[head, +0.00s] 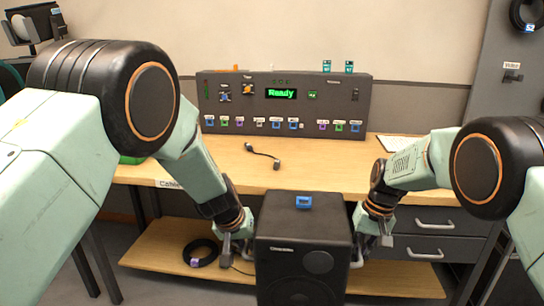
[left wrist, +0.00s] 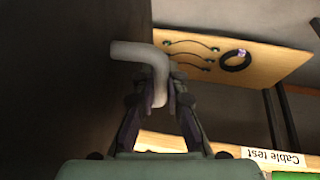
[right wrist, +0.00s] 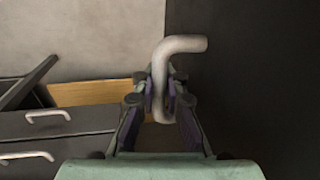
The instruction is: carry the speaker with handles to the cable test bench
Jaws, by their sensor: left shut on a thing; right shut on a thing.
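The speaker (head: 303,245) is a black box with round drivers and a small blue tag on top. It is upright between my two grippers, in front of the bench. My left gripper (head: 243,250) is shut on the speaker's left handle, a grey bent bar (left wrist: 150,60). My right gripper (head: 362,240) is shut on the right handle (right wrist: 172,60). The cable test bench (head: 240,180) has a light wooden top and a label partly reading "Cable" on its front edge; the left wrist view shows "Cable test" (left wrist: 272,156). The speaker's underside is out of view.
A dark panel with a green "Ready" display (head: 283,105) stands at the bench's back. A short black cable (head: 263,156) and a white sheet (head: 400,143) lie on top. A coiled cable (head: 200,252) lies on the lower shelf (head: 165,245). Drawers (head: 425,235) are at the right.

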